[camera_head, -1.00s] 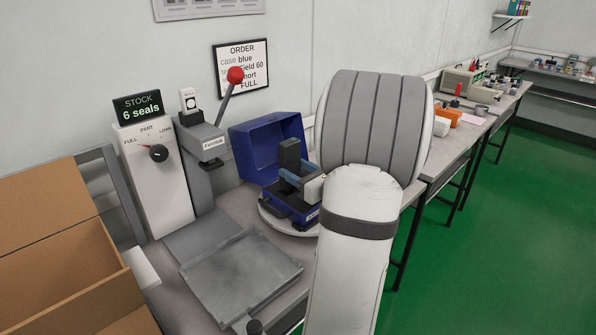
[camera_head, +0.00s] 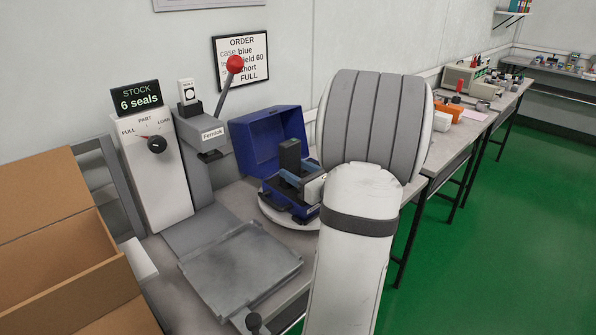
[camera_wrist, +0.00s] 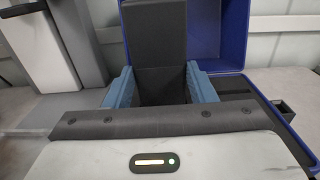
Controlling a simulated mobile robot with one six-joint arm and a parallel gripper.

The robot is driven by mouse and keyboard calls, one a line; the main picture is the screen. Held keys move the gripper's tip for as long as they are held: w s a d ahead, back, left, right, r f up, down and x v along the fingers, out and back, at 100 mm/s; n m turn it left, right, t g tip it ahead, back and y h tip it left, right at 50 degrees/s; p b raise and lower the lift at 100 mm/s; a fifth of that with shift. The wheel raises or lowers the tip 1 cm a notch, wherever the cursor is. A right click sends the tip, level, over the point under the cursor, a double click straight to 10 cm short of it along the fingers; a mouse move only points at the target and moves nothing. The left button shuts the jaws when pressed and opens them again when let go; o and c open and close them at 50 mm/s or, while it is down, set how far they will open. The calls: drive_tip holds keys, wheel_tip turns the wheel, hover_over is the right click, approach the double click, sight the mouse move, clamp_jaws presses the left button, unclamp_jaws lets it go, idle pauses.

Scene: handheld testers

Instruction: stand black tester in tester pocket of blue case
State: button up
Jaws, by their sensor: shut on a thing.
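The blue case (camera_head: 252,143) stands open on a round pale turntable (camera_head: 275,218), its lid up at the back. My gripper (camera_head: 288,176) has blue fingers closed on the sides of the black tester (camera_head: 289,154), which is upright over the front part of the case. In the wrist view, the fingers of my gripper (camera_wrist: 160,88) flank the dark tester (camera_wrist: 155,32), with the blue case (camera_wrist: 222,35) behind and to the right. The tester's lower end and the pocket are hidden, so I cannot tell how deep it sits.
A grey press (camera_head: 205,170) with a red-knobbed lever stands left of the case. A grey plate (camera_head: 240,262) lies in front, and a cardboard box (camera_head: 75,265) is at left. An order sign (camera_head: 241,62) hangs behind. Benches continue to the right.

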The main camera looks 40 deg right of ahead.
drive_tip(key=shift+f, duration=0.2)
drive_tip(key=o, duration=1.2)
drive_tip(key=shift+o, duration=0.2)
drive_tip(key=s, duration=0.8)
drive_tip(key=shift+d+p, duration=0.2)
drive_tip(key=shift+p, duration=0.2)
drive_tip(key=shift+w, duration=0.1)
